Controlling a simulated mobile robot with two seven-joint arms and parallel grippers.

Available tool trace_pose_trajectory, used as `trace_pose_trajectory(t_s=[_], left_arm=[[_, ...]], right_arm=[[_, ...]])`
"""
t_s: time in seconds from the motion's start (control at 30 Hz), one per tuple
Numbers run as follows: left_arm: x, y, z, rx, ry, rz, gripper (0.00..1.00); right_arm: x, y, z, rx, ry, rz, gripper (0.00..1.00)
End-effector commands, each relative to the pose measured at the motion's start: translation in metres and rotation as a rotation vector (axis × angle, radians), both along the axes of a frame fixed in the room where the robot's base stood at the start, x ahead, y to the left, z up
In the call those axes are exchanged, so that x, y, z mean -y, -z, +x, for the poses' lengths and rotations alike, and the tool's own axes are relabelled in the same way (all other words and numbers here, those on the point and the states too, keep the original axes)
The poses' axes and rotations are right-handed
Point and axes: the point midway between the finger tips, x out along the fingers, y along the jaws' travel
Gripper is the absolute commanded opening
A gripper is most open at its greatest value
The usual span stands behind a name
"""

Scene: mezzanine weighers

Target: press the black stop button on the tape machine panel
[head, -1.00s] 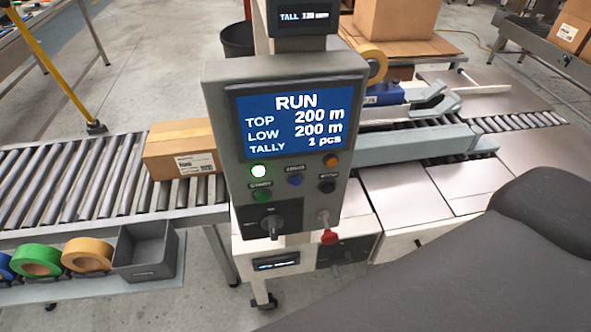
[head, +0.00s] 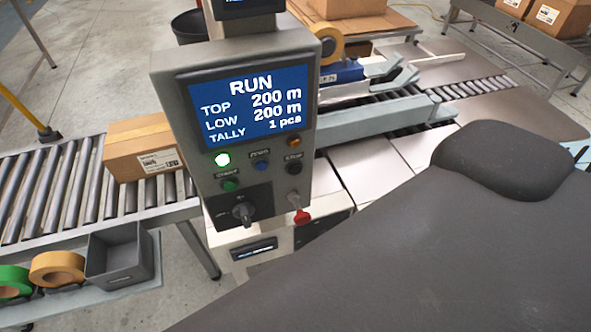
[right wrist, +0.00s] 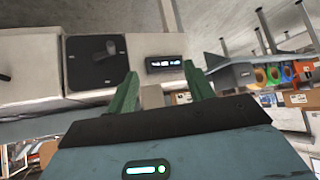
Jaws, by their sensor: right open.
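The tape machine panel (head: 165,130) is a grey box with a blue screen (head: 252,106) reading RUN, TOP 200 m, LOW 200 m, TALLY 1 pcs. The black stop button (head: 294,168) is at the panel's lower right, under its label. A green start button (head: 229,185) and a blue button (head: 261,166) are left of it. My right gripper (right wrist: 164,82) is open and empty in the right wrist view, facing the machine's lower cabinet; the stop button is not visible there. My left gripper is in neither view.
Below the buttons are a black rotary switch (head: 242,211) and a red-tagged key (head: 302,216). A carton (head: 143,146) sits on the roller conveyor to the left. A grey bin (head: 120,257) and tape rolls (head: 57,268) are at lower left. My dark arm covers the lower right.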

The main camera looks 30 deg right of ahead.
Motion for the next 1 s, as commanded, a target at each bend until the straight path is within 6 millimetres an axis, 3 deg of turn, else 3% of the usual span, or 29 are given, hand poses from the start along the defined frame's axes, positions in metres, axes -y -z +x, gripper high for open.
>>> trace_pose_trajectory(t_s=[0.03,0.4,1.0], left_arm=[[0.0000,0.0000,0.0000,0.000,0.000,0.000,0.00],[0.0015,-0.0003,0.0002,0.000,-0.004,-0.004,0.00],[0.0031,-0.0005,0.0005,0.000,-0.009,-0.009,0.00]], right_arm=[[-0.0001,-0.0001,0.0001,0.000,0.000,0.000,0.46],[-0.0003,-0.0001,0.0002,0.000,0.001,0.001,0.00],[-0.0004,-0.0001,0.0001,0.000,0.001,0.001,0.00]])
